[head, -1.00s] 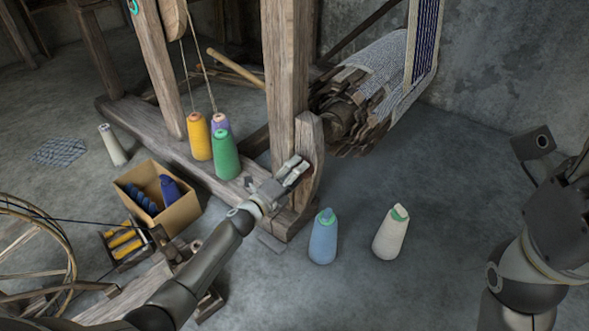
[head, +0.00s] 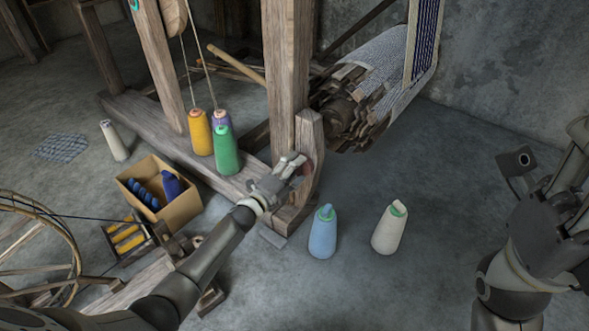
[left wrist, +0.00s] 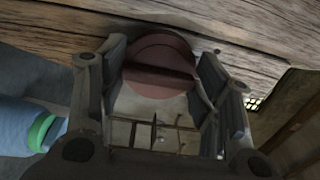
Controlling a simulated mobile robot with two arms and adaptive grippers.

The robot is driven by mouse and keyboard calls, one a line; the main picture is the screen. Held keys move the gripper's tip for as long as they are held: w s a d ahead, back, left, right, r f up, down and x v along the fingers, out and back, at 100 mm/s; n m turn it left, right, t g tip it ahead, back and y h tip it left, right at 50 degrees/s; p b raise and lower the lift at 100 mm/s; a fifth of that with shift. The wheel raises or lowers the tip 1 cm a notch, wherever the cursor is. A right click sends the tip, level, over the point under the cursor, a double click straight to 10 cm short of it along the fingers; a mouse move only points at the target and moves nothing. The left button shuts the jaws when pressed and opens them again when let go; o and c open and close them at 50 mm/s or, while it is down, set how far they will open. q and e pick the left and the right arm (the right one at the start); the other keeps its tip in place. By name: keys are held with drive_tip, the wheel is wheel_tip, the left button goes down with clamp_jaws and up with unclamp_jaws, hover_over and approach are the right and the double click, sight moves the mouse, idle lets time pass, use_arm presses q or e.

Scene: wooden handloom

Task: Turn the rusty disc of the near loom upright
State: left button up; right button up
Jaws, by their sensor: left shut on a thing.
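The rusty disc (left wrist: 160,55) is reddish brown and round, with a darker raised bar across its middle, in the left wrist view. It sits against a weathered beam of the near loom (left wrist: 245,28). In the head view only a sliver of the disc (head: 308,166) shows at the short post (head: 311,140) of the loom. My left gripper (head: 298,163) reaches that post from the left. Its fingers are shut on the disc, one at each side. My right arm (head: 525,250) stands at the right edge, away from the loom; its fingers cannot be made out clearly.
A blue cone (head: 323,232) and a white cone (head: 389,228) stand on the floor right of the post. Yellow (head: 199,133), green (head: 225,152) and purple cones stand on the loom's base beam. A cardboard box (head: 182,211) holds yarn.

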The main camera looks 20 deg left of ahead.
use_arm(q)
drive_tip(key=shift+w+a+r, duration=0.1)
drive_tip(key=shift+w+r, duration=0.05)
drive_tip(key=shift+r, duration=0.1)
drive_tip(key=o, duration=0.7)
drive_tip(key=shift+o, duration=1.4)
drive_tip(key=shift+f, duration=0.1)
drive_tip(key=shift+o, duration=0.2)
drive_tip(key=shift+f, duration=0.1)
drive_tip(key=v, duration=1.2)
